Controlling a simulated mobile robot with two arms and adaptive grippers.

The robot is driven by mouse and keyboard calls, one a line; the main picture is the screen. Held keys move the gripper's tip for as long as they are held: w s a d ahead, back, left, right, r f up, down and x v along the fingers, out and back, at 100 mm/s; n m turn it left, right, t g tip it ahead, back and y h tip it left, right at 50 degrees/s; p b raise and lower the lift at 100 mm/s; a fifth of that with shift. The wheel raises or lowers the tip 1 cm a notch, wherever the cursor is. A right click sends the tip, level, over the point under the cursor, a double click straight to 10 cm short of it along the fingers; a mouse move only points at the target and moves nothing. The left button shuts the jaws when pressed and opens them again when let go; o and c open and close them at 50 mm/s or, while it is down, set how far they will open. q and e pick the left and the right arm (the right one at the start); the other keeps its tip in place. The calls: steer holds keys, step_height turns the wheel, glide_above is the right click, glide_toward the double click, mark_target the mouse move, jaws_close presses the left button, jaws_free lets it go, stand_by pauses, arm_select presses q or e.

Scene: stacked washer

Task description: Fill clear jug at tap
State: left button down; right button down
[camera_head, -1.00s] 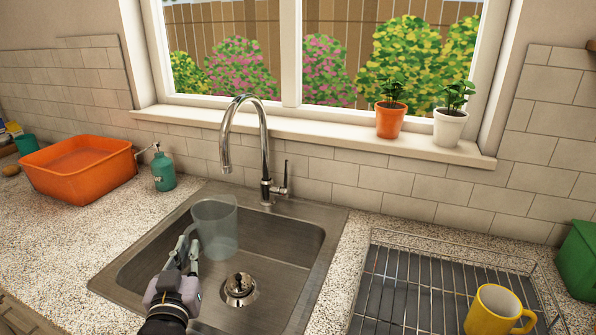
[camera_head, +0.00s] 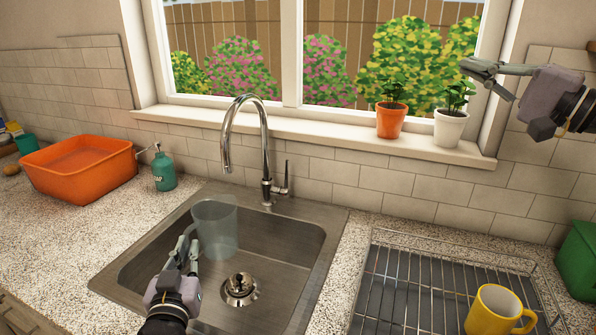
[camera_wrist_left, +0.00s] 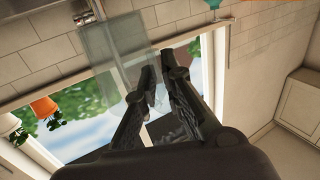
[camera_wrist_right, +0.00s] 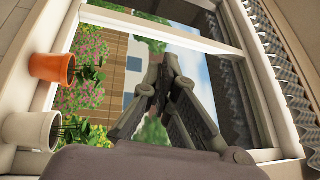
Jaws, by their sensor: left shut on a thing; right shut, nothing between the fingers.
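The clear jug (camera_head: 217,228) is upright over the sink (camera_head: 290,240), below the spout of the chrome tap (camera_head: 262,150). My left gripper (camera_head: 187,250) is shut on the jug at its left side. The jug also shows in the left wrist view (camera_wrist_left: 112,45), beyond the left fingers (camera_wrist_left: 158,75). No water stream shows at the spout. The tap's lever (camera_head: 285,178) is on its right side. My right gripper (camera_head: 488,80) is shut and empty, raised at the upper right in front of the window. The right wrist view shows its fingers (camera_wrist_right: 165,80) together.
An orange basin (camera_head: 80,168) and a teal soap bottle (camera_head: 163,170) stand left of the sink. A wire rack (camera_head: 415,270) with a yellow mug (camera_head: 496,310) is at the right. Plants in orange (camera_head: 390,120) and white pots (camera_head: 450,128) stand on the windowsill. A green container (camera_head: 580,262) is far right.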

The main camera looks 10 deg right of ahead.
steer(key=w+a+f+n+g, duration=0.1)
steer(key=w+a+f+n, duration=0.15)
steer(key=a, duration=0.35)
arm_select(q)
steer(key=shift+d, duration=0.1)
arm_select(e)
steer(key=w+a+f+m+g+h, duration=0.1)
steer(key=w+a+f+m+h, duration=0.3)
steer(key=f+m, duration=0.7)
steer(key=w+a+f+m+g+h, duration=0.1)
steer(key=w+f+m, duration=0.6)
steer(key=f+m, duration=0.4)
steer(key=w+a+f+m+g+h, duration=0.1)
steer(key=w+a+f+m+h, duration=0.3)
steer(key=f+m, duration=0.7)
steer(key=w+a+r+n+t+y, duration=0.1)
steer(key=w+a+r+n+t, duration=0.15)
steer(key=n, duration=0.95)
steer(key=w+a+r+n+t, duration=0.1)
steer(key=w+a+n+t, duration=0.15)
steer(key=n, duration=1.05)
steer(key=w+a, duration=0.2)
steer(key=w, duration=0.8)
steer(key=shift+f+g, duration=0.35)
steer(key=shift+g, duration=0.05)
